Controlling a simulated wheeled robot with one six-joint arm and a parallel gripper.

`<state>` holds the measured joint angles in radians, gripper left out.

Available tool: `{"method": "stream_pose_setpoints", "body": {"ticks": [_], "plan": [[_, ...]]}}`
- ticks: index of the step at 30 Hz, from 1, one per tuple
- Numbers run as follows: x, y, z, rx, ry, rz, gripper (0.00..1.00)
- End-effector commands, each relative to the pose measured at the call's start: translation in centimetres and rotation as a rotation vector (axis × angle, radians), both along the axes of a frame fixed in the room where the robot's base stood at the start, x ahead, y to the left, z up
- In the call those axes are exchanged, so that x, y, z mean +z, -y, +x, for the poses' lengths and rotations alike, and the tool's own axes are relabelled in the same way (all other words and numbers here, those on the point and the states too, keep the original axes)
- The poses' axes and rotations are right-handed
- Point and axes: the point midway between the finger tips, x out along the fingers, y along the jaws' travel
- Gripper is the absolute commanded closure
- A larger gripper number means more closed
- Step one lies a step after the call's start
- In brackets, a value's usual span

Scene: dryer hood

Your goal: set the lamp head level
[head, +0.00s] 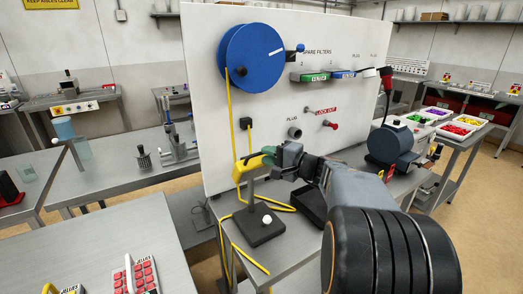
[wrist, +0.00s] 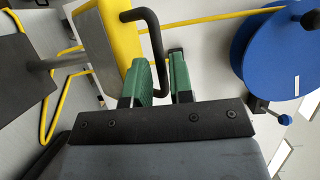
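The lamp head (head: 241,170) is a yellow block on a thin post above a dark square base (head: 259,226). In the head view it looks tilted, its right end higher; how far is hard to tell. In the wrist view the lamp head (wrist: 108,42) fills the upper left, with a black bent handle (wrist: 152,38) on its right side. My gripper (wrist: 163,75) has green finger pads, parted, with the handle's bar running down into the gap between them. A gap shows on the right of the bar. In the head view my gripper (head: 268,154) is beside the lamp head's upper right.
A white panel (head: 290,130) stands behind, with a blue cable reel (head: 250,57) and a yellow cable (head: 229,115) hanging to the bench. A black tray (head: 310,207) lies right of the lamp base. A blue motor-like machine (head: 392,145) stands farther right.

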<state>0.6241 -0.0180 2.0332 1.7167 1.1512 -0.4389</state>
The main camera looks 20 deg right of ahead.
Motion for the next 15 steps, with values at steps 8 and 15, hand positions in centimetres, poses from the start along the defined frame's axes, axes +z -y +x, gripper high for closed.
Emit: {"method": "stream_pose_setpoints", "body": {"ticks": [8,15], "plan": [[-0.1,-1.3,2.2,0.002,0.000,-0.001,0.79],[-0.2,-1.4,2.6,0.001,0.000,-0.001,0.79]]}}
